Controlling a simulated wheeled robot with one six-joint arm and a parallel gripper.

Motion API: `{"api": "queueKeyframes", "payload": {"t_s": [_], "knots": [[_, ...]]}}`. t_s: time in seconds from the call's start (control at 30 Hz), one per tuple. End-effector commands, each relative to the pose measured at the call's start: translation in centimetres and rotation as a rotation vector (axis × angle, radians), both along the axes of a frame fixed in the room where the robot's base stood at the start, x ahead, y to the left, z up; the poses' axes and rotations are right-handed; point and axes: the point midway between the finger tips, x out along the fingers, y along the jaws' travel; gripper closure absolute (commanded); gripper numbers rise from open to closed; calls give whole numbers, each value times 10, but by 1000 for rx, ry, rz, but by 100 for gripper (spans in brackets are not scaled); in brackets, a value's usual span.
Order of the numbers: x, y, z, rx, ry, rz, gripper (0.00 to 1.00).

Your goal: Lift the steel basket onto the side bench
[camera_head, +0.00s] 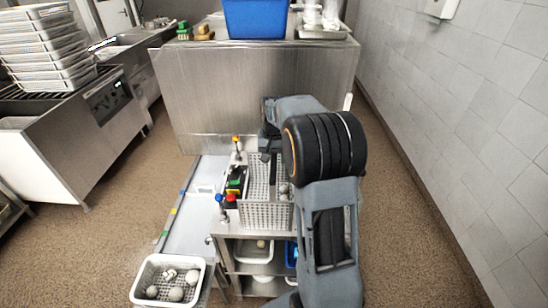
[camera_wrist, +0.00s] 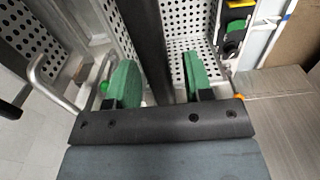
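A grey perforated basket (camera_head: 266,215) stands on a small steel stand (camera_head: 225,243) with shelves, in the middle of the head view. My gripper (camera_head: 266,156) is low at the basket's far end. The wrist view shows my gripper (camera_wrist: 160,84) with its two green-padded fingers apart. A dark bar runs between them; I cannot tell whether it is part of the basket or whether the pads touch it. Perforated walls (camera_wrist: 196,60) show beyond the fingers. A large steel bench (camera_head: 262,90) stands behind. I cannot tell which surface is the side bench.
A white tray of round items (camera_head: 168,280) is at the front left. A blue crate (camera_head: 255,18) sits on the large bench. A tiled wall (camera_head: 470,110) bounds the right; floor is clear on the left.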

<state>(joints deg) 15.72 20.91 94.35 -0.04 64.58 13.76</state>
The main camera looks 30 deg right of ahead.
Motion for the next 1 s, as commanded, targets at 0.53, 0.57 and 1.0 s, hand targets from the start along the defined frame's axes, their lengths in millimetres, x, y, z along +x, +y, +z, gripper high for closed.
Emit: {"api": "queueKeyframes", "payload": {"t_s": [0.53,0.57,1.0], "knots": [[0,0,29,-1,-2,0,48],[0,0,35,-1,-3,0,48],[0,0,118,0,-1,0,48]]}}
